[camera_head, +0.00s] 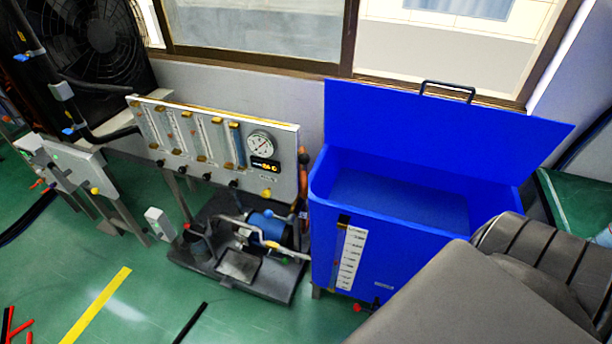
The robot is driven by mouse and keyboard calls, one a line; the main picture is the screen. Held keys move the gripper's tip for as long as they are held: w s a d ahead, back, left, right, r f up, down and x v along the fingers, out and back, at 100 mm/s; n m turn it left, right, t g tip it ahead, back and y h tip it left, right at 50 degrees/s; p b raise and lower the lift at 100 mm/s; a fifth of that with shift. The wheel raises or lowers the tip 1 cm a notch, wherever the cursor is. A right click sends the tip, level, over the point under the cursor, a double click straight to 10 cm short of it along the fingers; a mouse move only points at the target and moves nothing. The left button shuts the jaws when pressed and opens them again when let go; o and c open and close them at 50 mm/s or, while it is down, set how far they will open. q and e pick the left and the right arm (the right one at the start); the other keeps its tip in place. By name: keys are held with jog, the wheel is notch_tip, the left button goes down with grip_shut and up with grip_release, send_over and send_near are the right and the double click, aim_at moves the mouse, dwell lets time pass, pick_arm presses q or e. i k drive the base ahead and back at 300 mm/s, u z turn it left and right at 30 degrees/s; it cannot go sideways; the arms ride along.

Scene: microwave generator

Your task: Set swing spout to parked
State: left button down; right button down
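I cannot clearly pick out a swing spout. A thin bent grey pipe (238,222) rises by the blue motor-like cylinder (266,225) on a dark base plate, left of the blue tank; I cannot tell if it is the spout. A pale rod (290,256) points from there toward the tank's front left side. The open blue tank (392,238) has its lid (440,130) raised, with a black handle. Neither of my grippers shows.
A panel (218,150) with flow tubes and a round gauge (260,144) stands left of the tank. Smaller stands (80,165) and a black fan (95,45) are farther left. Green floor with a yellow stripe (97,304) is mostly clear in front. A large grey shape covers the lower right.

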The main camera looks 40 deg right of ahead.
aim_at(303, 159)
jog(key=z, duration=0.05)
jog(key=k, duration=0.9)
jog(key=z, duration=1.85)
jog(key=i, duration=0.5)
jog(key=z, duration=0.05)
